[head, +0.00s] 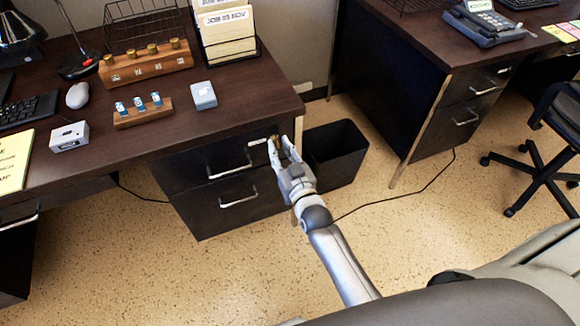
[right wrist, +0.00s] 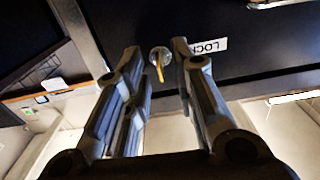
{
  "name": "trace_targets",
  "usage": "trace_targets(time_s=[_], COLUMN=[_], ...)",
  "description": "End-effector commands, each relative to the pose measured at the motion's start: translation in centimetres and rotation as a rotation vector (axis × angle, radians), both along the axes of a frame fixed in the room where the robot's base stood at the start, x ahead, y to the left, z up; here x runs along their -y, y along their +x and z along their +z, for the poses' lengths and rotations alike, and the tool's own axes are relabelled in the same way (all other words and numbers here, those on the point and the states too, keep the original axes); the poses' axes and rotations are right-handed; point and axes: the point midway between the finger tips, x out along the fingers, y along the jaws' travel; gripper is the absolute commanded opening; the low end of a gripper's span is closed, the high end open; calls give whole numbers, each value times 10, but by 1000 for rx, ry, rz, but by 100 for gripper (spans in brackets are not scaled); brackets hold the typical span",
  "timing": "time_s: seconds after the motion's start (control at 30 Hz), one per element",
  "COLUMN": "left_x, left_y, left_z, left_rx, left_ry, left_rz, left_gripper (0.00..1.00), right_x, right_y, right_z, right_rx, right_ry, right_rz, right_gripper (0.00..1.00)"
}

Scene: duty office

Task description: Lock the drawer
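The upper drawer (head: 205,165) of the dark desk is shut, with a silver bar handle (head: 229,166). In the right wrist view a round silver lock (right wrist: 160,55) with a thin brass-coloured key (right wrist: 159,71) in it sits on the dark drawer front. A white label reading "LOCK" (right wrist: 208,46) is beside it. My right gripper (head: 285,143) is at the desk's right end, facing the lock. Its fingers (right wrist: 156,52) are open, one on either side of the key, with gaps showing. My left gripper is not in view.
A lower drawer (head: 215,210) is below, shut. A black waste bin (head: 340,150) stands right beside the desk, close to my right gripper. A second desk (head: 395,75) and an office chair (head: 545,150) are to the right. Speckled floor in front is clear.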

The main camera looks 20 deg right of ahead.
Motion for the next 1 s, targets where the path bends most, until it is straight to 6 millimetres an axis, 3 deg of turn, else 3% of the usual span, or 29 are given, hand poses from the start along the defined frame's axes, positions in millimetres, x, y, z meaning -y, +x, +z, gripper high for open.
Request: trace_targets(time_s=[0.5,0.7,1.0], left_x=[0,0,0], left_y=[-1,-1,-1], left_z=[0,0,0], left_rx=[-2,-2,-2], left_ry=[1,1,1], left_rz=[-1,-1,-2], left_gripper=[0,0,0], right_x=[3,3,3], right_y=[-89,-103,-106], right_z=[-1,0,0], right_rx=[-3,-1,0], right_ry=[0,1,0], right_rz=[1,1,1], right_gripper=[24,24,24])
